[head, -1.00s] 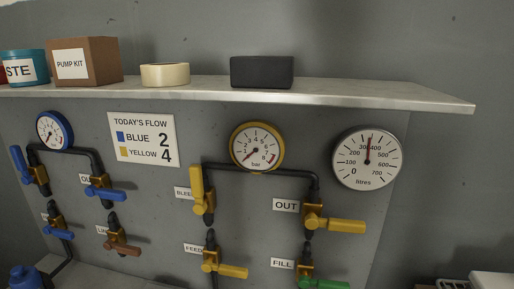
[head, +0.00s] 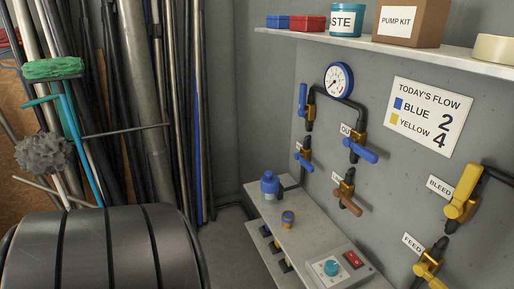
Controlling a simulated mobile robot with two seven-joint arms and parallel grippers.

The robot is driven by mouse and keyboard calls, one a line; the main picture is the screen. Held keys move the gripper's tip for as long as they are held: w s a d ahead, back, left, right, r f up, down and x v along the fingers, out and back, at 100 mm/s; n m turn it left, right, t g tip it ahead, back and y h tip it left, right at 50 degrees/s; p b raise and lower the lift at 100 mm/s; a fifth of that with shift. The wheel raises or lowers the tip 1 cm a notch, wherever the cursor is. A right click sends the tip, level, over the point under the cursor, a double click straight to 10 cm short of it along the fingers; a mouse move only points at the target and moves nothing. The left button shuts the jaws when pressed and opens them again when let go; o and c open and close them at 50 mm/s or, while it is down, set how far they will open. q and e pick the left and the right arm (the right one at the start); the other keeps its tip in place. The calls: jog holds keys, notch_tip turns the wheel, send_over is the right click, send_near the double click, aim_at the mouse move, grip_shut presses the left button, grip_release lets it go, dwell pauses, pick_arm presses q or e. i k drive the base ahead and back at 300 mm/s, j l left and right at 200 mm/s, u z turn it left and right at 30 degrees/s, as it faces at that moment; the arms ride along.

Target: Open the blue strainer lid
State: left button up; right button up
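A blue rounded housing (head: 270,187) with a narrower blue top stands at the back of the low grey bench, near the wall. It looks like the blue strainer, with its top on, though no label is readable on it. A dark pipe meets it from the blue valve group. A small blue and brass fitting (head: 288,219) stands on the bench in front of it. Neither of my grippers is in the head view.
A control box (head: 337,268) with a teal knob and red switch sits on the bench (head: 275,238). Blue-handled valves (head: 361,150) and a blue gauge (head: 338,80) are on the wall. A large dark ribbed cylinder (head: 95,250) fills the lower left; poles and brushes stand behind.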

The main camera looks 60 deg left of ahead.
aim_at(270, 182)
jog(key=u, duration=1.8)
jog(key=i+j+z, duration=0.15)
jog(key=z, duration=0.25)
jog(key=i+j+z, duration=0.15)
jog(key=z, duration=0.25)
jog(key=i+j+z, duration=0.1)
jog(key=j+z, duration=0.3)
jog(key=i+j, duration=0.1)
jog(key=j, duration=0.3)
jog(key=i+j+z, duration=0.1)
jog(key=j, duration=0.3)
jog(key=i+j+z, duration=0.1)
jog(key=j, duration=0.3)
jog(key=i+j, duration=0.1)
jog(key=j, duration=0.35)
